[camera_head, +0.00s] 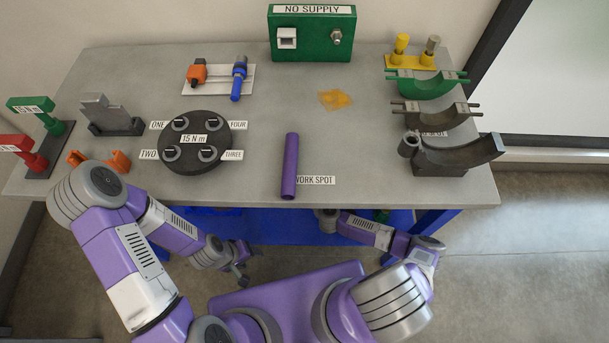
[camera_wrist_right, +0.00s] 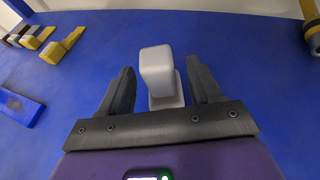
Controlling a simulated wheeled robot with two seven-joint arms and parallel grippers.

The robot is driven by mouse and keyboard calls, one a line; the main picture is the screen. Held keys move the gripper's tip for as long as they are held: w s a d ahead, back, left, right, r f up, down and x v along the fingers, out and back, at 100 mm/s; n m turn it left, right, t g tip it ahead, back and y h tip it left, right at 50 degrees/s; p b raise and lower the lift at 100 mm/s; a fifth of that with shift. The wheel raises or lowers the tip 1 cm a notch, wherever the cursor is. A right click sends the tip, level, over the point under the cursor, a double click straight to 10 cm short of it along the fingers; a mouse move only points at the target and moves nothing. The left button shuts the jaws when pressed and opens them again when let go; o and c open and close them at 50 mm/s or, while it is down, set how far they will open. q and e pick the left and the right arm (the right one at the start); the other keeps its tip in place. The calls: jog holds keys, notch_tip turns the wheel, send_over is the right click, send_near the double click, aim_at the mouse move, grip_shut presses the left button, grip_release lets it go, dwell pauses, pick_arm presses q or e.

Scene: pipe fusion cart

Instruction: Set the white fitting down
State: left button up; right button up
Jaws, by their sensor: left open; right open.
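The white fitting (camera_wrist_right: 160,72) is a pale block with a wider foot. In the right wrist view it stands upright on the blue shelf (camera_wrist_right: 255,75). My right gripper (camera_wrist_right: 161,66) is open, with one dark finger on each side of the fitting and a visible gap to each. In the head view my right gripper (camera_head: 326,218) is at the blue shelf below the table's front edge; the fitting is hidden there. My left gripper (camera_head: 242,268) is open and empty in front of the table, below its top.
The grey table (camera_head: 380,185) holds a purple pipe (camera_head: 290,165), a dark round plate (camera_head: 195,158) and curved saddles (camera_head: 460,150) at right. On the shelf, yellow and brown pieces (camera_wrist_right: 50,50) and a blue block (camera_wrist_right: 18,106) lie left; a dark ringed part (camera_wrist_right: 312,30) is upper right.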

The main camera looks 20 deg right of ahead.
pick_arm(q)
notch_tip(320, 180, up, 3)
jog(key=shift+f+p, duration=0.1)
jog(key=shift+p, duration=1)
pick_arm(e)
jog(key=a+v, duration=0.1)
jog(key=v, duration=0.8)
jog(key=shift+d, duration=0.5)
